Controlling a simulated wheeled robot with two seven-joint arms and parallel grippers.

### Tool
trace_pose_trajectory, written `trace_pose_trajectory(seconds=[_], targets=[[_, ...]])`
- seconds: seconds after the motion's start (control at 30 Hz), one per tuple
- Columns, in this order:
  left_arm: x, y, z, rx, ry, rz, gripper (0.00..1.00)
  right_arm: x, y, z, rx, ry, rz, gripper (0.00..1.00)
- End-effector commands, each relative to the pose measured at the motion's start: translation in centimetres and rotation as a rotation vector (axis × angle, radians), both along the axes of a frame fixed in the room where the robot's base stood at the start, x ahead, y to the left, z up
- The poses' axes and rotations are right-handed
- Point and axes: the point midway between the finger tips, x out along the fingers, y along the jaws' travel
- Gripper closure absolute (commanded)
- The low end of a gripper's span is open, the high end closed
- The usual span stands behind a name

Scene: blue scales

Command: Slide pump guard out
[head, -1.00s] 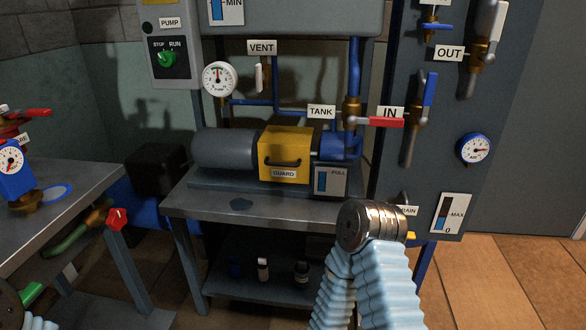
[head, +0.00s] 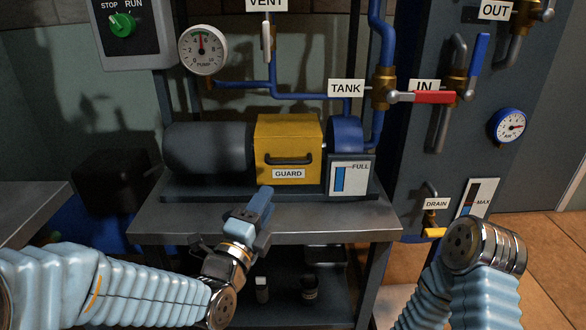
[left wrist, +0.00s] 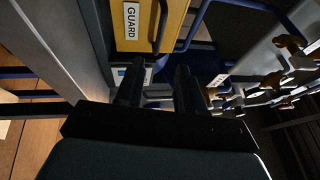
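The yellow pump guard (head: 287,132) sits over the pump between the dark motor (head: 208,150) and the blue pump end (head: 345,136). It has a dark bar handle (head: 288,161) on its front, above a GUARD label. My left gripper (head: 258,207) is in front of and below the guard, apart from it. In the left wrist view the two fingers (left wrist: 160,82) are spread and empty, with the handle (left wrist: 160,25) ahead of the gap and the guard (left wrist: 176,20) beside it. My right arm is at the lower right; its gripper does not show.
The pump stands on a grey metal bench (head: 300,222) with a clear front strip. A FULL level gauge (head: 349,178) stands right of the guard. The red IN valve lever (head: 420,97) and blue pipes are above right. Another bench (head: 30,205) is at the left.

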Motion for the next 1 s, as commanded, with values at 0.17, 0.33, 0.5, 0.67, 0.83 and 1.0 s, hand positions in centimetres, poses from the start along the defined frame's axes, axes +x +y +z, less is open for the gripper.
trace_pose_trajectory(seconds=[0.17,0.33,0.5,0.67,0.83,1.0], targets=[[3.8,-1.6,0.7,0.003,0.001,0.001,0.62,0.0,0.1,0.4,0.001,0.001,0.002,0.63],[7.2,-3.0,1.3,0.003,0.003,0.001,0.62,-0.1,0.2,0.7,0.003,0.002,0.004,0.63],[9.5,-4.0,1.7,0.002,0.004,0.0,0.62,-0.1,0.3,1.0,0.004,0.003,0.006,0.63],[10.5,-4.4,1.8,0.0,0.004,0.0,0.62,-0.2,0.4,1.1,0.006,0.003,0.006,0.63],[10.6,-4.4,1.9,-0.001,0.005,0.0,0.62,-0.2,0.4,1.0,0.005,0.003,0.007,0.63],[10.6,-4.4,1.9,-0.001,0.005,0.0,0.73,-0.2,0.4,1.0,0.005,0.003,0.007,0.63]])
